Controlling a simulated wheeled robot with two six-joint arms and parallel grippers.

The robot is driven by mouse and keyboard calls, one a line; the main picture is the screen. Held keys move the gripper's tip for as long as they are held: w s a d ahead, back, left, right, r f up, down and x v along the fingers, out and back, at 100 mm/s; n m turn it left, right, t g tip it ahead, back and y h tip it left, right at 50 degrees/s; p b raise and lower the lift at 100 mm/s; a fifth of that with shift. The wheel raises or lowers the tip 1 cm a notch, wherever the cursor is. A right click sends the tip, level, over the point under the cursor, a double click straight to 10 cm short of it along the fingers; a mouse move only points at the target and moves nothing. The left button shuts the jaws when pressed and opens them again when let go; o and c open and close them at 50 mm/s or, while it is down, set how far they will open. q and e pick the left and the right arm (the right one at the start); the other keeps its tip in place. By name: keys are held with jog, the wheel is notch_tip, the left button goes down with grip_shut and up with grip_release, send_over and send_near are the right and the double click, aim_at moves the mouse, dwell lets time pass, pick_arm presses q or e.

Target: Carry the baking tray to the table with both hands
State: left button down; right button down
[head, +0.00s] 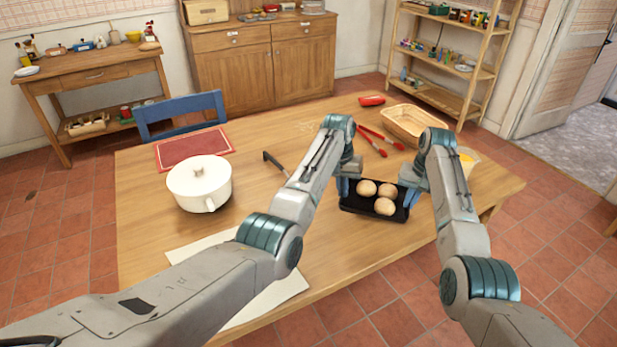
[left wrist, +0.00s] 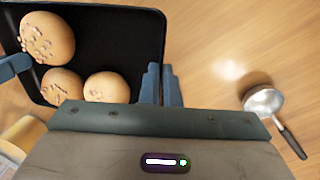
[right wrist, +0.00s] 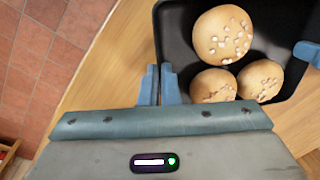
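The black baking tray (head: 375,213) holds three round buns (head: 385,206) and is over the right front part of the wooden table (head: 250,160). I cannot tell whether it rests on the tabletop or hangs just above it. My left gripper (head: 343,188) is at the tray's left end, its fingers (left wrist: 163,85) closed around the rim. My right gripper (head: 410,196) is at the right end, its fingers (right wrist: 159,85) also closed around the rim. The tray looks about level.
A white pot (head: 199,185), a red mat (head: 194,148) and a pale sheet (head: 265,295) lie to the left. A ladle (left wrist: 265,102) is left of the tray. Red tongs (head: 372,142), a basket (head: 413,122) and a yellowish cup (head: 468,160) are behind it. A blue chair (head: 180,113) stands behind the table.

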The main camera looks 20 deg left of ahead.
pick_arm(q)
jog(key=shift+w+f, duration=0.15)
jog(key=shift+f, duration=0.6)
pick_arm(e)
jog(key=shift+w+d+f, duration=0.1)
jog(key=shift+w+f, duration=0.05)
jog(key=shift+f, duration=0.55)
pick_arm(q)
jog(key=shift+r, duration=0.1)
jog(key=shift+r, duration=0.1)
pick_arm(e)
jog(key=shift+r, duration=0.2)
jog(key=shift+f, duration=0.1)
